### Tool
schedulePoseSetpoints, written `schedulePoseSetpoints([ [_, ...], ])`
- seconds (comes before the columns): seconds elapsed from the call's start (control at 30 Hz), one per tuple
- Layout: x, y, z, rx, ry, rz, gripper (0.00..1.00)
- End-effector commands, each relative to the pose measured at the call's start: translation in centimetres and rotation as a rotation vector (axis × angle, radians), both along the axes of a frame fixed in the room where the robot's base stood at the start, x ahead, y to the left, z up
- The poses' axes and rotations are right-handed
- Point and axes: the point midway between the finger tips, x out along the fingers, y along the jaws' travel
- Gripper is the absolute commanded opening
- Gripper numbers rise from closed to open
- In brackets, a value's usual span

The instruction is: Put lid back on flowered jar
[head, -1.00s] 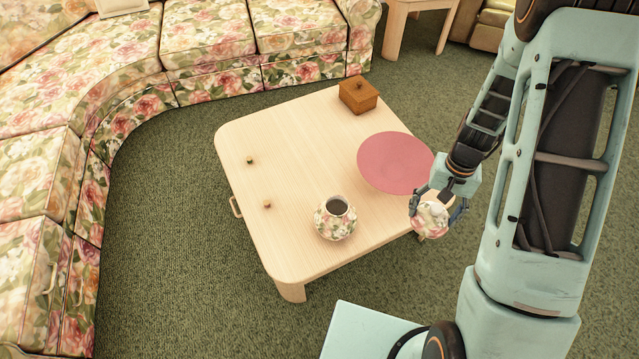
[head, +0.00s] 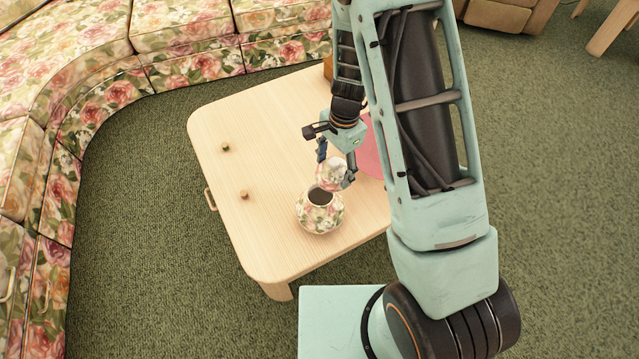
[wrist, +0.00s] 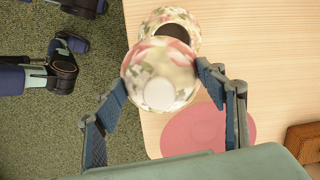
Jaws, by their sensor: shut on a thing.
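The flowered jar (head: 320,216) stands upright and open on the pale wooden table, its dark mouth showing. My gripper (head: 336,174) is shut on the flowered lid (head: 331,173) and holds it above the jar, slightly toward the far side and to the right in the head view. In the wrist view the lid (wrist: 160,78) is between both fingers (wrist: 158,105), with its pale round knob toward the camera. The jar (wrist: 170,27) shows just beyond the lid, its mouth partly covered from sight. The lid looks apart from the jar.
The table (head: 260,130) also bears a flat pink round mat (head: 373,158), mostly behind my arm, and two small knobs (head: 226,147). A brown wooden box (wrist: 305,142) shows in the wrist view. A flowered sofa (head: 90,85) curves around the table's far and left sides.

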Motion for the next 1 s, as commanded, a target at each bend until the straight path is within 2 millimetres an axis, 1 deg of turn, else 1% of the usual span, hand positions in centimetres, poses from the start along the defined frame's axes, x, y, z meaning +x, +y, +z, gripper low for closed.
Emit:
schedulePoseSetpoints([
  [0.03, 0.2, 0.9, -1.9, 0.003, 0.000, -0.063, 0.32],
  [0.1, 0.3, 1.8, -2.7, 0.007, 0.004, -0.155, 0.32],
  [0.2, 0.5, 2.8, -3.5, 0.012, 0.007, -0.250, 0.32],
  [0.3, 0.6, 3.4, -3.8, 0.016, 0.011, -0.308, 0.32],
  [0.57, 0.6, 3.6, -4.5, 0.017, 0.013, -0.332, 0.32],
  [0.77, 0.6, 3.6, -6.2, 0.017, 0.012, -0.331, 0.32],
  [1.0, 0.6, 3.6, -8.6, 0.016, 0.013, -0.330, 0.32],
])
